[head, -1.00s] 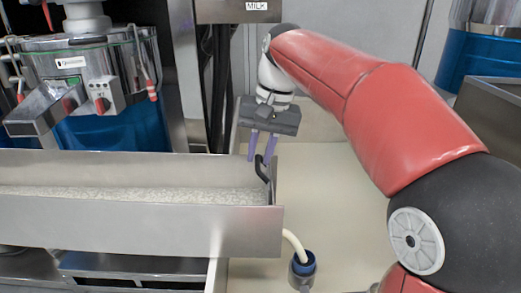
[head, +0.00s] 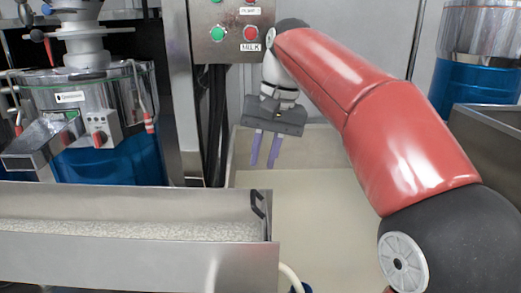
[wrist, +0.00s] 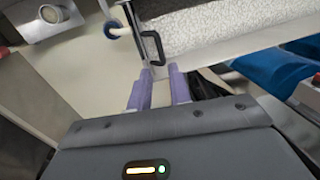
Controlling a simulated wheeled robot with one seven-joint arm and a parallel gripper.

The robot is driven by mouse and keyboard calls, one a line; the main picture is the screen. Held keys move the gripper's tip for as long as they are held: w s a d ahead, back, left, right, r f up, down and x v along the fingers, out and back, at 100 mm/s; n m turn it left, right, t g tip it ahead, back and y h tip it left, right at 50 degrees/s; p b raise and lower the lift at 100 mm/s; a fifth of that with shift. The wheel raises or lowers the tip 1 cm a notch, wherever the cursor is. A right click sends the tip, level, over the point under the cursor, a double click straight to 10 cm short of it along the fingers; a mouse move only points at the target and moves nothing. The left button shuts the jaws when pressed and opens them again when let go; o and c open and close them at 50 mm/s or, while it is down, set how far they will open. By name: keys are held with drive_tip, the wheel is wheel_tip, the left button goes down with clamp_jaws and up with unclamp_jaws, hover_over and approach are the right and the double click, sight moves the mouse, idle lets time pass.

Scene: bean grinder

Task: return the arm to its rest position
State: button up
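My red arm reaches in from the right in the head view. My gripper (head: 263,165), grey with two purple fingers, points down and hangs above and behind the right end of the metal trough (head: 150,255). The fingers are apart with nothing between them, so it is open and empty. The trough's black handle (head: 258,206) is below the fingertips and apart from them. In the wrist view the handle (wrist: 152,48) shows just beyond the fingertips (wrist: 159,72). The trough holds pale grains (head: 120,230).
A steel and blue grinder machine (head: 110,140) stands at the left. A button panel (head: 232,35) is on the post behind my gripper. A beige basin (head: 320,220) lies open under my arm. Another blue and steel machine (head: 480,60) and a steel box (head: 490,140) are at the right.

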drive_tip(key=s+d+f+t, duration=0.1)
drive_tip(key=s+d+f, duration=0.2)
drive_tip(key=s+f, duration=0.3)
drive_tip(key=s+d+f+t+h, duration=0.1)
drive_tip(key=s+d+f+t, duration=0.1)
drive_tip(key=s+d+f, duration=0.2)
drive_tip(key=s+d+f+t+h, duration=0.1)
drive_tip(key=s+d+f, duration=0.3)
drive_tip(key=s+f, duration=0.4)
drive_tip(key=shift+s+f+n+t, duration=0.3)
drive_tip(key=shift+s+f+t, duration=0.05)
drive_tip(key=shift+s+t, duration=0.4)
drive_tip(key=shift+a, duration=0.15)
